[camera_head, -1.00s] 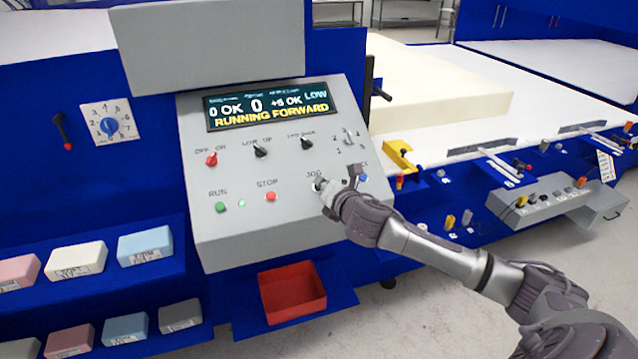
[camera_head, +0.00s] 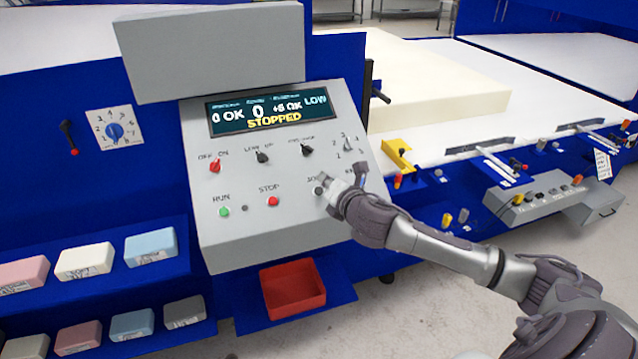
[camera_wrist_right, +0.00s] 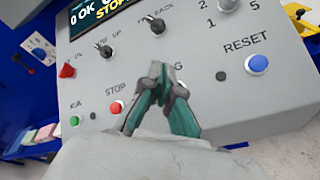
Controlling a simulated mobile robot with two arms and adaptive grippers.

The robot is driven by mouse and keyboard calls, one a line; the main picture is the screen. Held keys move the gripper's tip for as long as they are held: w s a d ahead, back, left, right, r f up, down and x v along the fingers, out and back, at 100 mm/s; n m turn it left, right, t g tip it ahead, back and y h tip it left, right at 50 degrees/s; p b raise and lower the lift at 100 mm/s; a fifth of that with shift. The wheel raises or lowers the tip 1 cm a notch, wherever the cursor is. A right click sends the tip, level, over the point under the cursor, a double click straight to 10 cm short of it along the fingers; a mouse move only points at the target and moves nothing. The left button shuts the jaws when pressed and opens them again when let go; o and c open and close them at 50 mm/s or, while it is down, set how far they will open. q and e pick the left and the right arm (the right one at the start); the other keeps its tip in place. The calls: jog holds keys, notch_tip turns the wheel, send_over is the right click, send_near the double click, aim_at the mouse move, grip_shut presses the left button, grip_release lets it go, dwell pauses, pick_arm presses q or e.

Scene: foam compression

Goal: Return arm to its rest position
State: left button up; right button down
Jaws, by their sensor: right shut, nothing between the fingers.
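My right gripper (camera_head: 333,185) is at the lower right of the grey control panel (camera_head: 235,240), by the jog button (camera_head: 317,191). In the right wrist view its fingers (camera_wrist_right: 162,80) are shut and empty, and they partly cover the jog label. Whether a fingertip touches the panel I cannot tell. The screen (camera_head: 266,112) reads STOPPED. The green run button (camera_head: 224,212) and red stop button (camera_head: 273,201) are clear of the gripper. The blue reset button (camera_wrist_right: 257,64) shows in the right wrist view. My left gripper is out of view.
A red tray (camera_head: 292,290) sits below the panel. Several foam blocks lie on blue shelves at left, such as a light blue one (camera_head: 150,247). A large cream foam slab (camera_head: 440,85) lies on the machine bed behind. Open floor shows at lower right.

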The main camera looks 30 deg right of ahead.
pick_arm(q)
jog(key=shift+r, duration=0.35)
pick_arm(e)
jog(key=shift+s+r, duration=0.25)
jog(key=shift+r, duration=0.1)
